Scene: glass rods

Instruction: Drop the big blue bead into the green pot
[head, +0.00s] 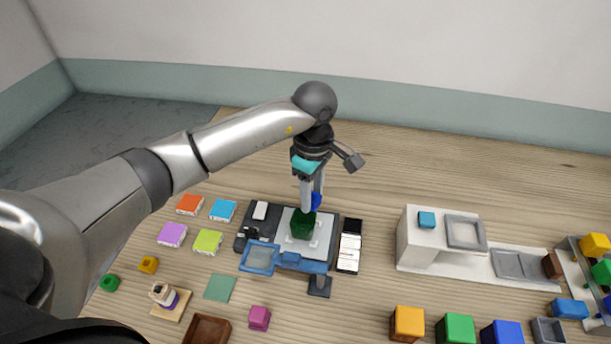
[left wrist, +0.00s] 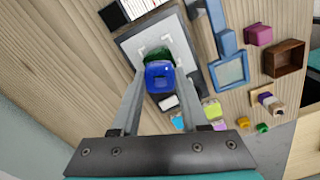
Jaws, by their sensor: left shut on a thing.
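My left gripper (head: 311,196) is shut on the big blue bead (head: 316,202), which shows between the fingertips in the left wrist view (left wrist: 160,78). The dark green pot (head: 303,225) stands on a pale plate with white corner marks. The bead is at the pot's top edge in the head view. In the left wrist view the bead covers much of the pot (left wrist: 156,54), whose far part shows beyond it. I cannot tell how much gap there is between bead and pot. My right gripper is in neither view.
A blue-framed magnifier (head: 259,258) lies in front of the plate, and a black-and-white strip (head: 349,247) lies to its right. Coloured tiles (head: 172,235) lie on the left. A white stepped stand (head: 420,245) and several coloured blocks (head: 407,323) are on the right.

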